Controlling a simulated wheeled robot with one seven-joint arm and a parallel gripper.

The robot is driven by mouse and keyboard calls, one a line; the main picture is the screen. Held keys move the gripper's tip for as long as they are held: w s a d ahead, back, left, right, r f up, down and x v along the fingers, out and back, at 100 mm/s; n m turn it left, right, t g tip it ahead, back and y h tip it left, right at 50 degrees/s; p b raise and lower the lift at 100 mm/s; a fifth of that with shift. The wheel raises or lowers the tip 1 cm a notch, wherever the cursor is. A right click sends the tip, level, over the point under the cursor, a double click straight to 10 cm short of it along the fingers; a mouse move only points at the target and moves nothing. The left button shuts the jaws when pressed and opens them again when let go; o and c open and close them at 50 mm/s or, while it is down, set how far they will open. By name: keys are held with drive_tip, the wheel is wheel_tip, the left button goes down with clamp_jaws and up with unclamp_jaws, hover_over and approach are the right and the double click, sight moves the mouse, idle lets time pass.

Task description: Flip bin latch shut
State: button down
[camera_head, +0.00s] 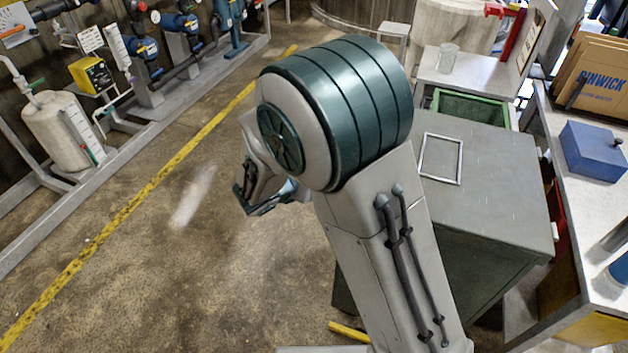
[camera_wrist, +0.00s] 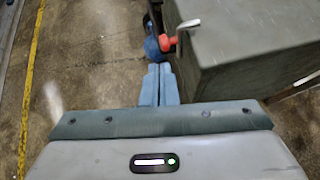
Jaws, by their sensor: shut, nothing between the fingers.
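The bin is a grey-green metal box (camera_head: 495,170) right of my arm in the head view. It fills the upper right of the wrist view (camera_wrist: 245,45). A latch with a red grip (camera_wrist: 170,43) and a bent pale metal lever (camera_wrist: 188,25) sits at the bin's left edge in the wrist view. In the head view it does not show. My gripper (camera_wrist: 159,70) has its two blue fingers together and empty, just short of the latch, pointing toward it. Whether they touch it I cannot tell. In the head view my gripper (camera_head: 262,205) is partly hidden behind my arm.
A blue rounded part (camera_wrist: 152,47) lies just beyond the fingertips. A bench (camera_head: 575,200) with a blue box (camera_head: 592,150) stands right of the bin. Pipes and valves (camera_head: 160,50) line the left side. The floor with a yellow line (camera_head: 150,185) is clear.

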drive_tip(key=shift+s+a+r, duration=0.35)
drive_tip(key=shift+s+r, duration=0.15)
drive_tip(key=shift+r, duration=0.25)
drive_tip(key=shift+s+a+r, duration=0.35)
drive_tip(key=shift+s+r, duration=0.1)
drive_tip(key=shift+r, duration=0.25)
drive_tip(key=s+d+r+m+g, duration=0.3)
drive_tip(key=s+d+m, duration=0.2)
drive_tip(key=d+m, duration=0.3)
drive_tip(key=s+d+r+m+g, duration=0.3)
drive_tip(key=s+d+m, duration=0.2)
drive_tip(key=d+m, duration=0.25)
drive_tip(key=s+r+m+y, duration=0.1)
drive_tip(key=s+m+y, duration=0.2)
drive_tip(key=s+m, duration=0.2)
drive_tip(key=s+d+r+m+y, duration=0.1)
drive_tip(key=s+r+m+y, duration=0.1)
drive_tip(key=s+m, duration=0.4)
drive_tip(key=shift+s+d+r+m+y, duration=0.2)
drive_tip(key=shift+m+y, duration=0.2)
drive_tip(key=shift+m, duration=0.95)
